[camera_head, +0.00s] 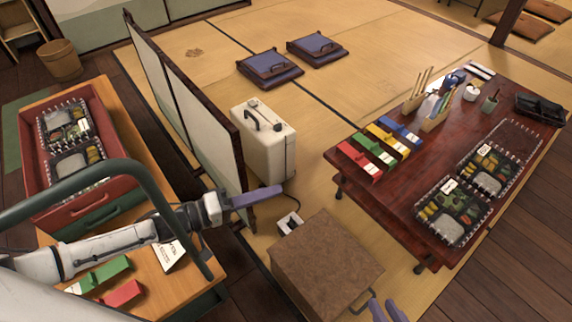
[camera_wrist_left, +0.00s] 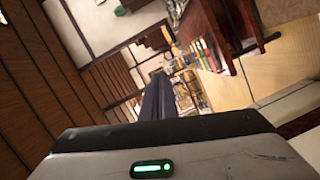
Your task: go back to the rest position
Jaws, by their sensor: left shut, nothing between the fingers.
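My left gripper (camera_head: 257,197) reaches in from the left in the head view, beside the dark-framed folding screen and in front of the white case. Its purple fingers are together with nothing between them. The shut fingers also show in the left wrist view (camera_wrist_left: 158,98), pointing away into the room. My right gripper (camera_head: 387,310) shows only at the bottom edge of the head view, right of the brown box. Its two fingertips stand apart with nothing seen between them. The rest of it is cut off.
A folding screen (camera_head: 187,102) stands beside my left arm. A white case (camera_head: 263,148), brown box (camera_head: 322,262) and low red table (camera_head: 385,200) with lunch trays stand to the right. A wooden counter (camera_head: 160,290) with a red tray (camera_head: 38,178) lies left. Open tatami lies behind.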

